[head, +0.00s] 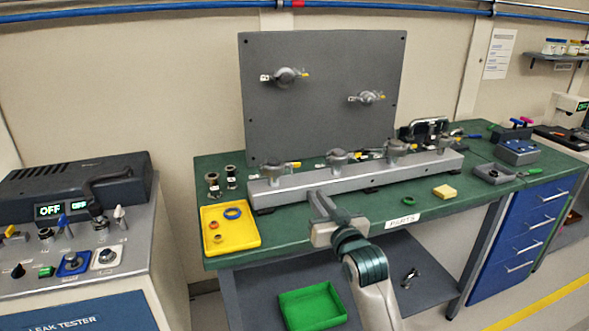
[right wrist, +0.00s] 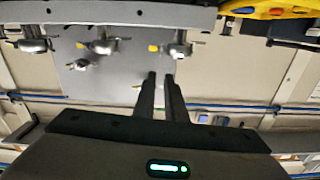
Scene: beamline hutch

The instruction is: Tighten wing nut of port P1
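Yellow-tipped parts, possibly wing nuts, show on some. The labels are too small to read, so I cannot tell which is P1. My right gripper (head: 318,203) is in front of the rail, below the left and second ports. In the right wrist view its fingers (right wrist: 159,75) stand slightly apart with nothing between them. A nearby port (right wrist: 178,48) lies beyond the fingertips. My left gripper is not in view.
A grey upright panel (head: 325,125) behind the rail carries two more ports. A yellow tray (head: 247,240) with rings lies left on the green bench. A green bin (head: 312,306) sits on the lower shelf. The leak tester (head: 75,240) stands at left.

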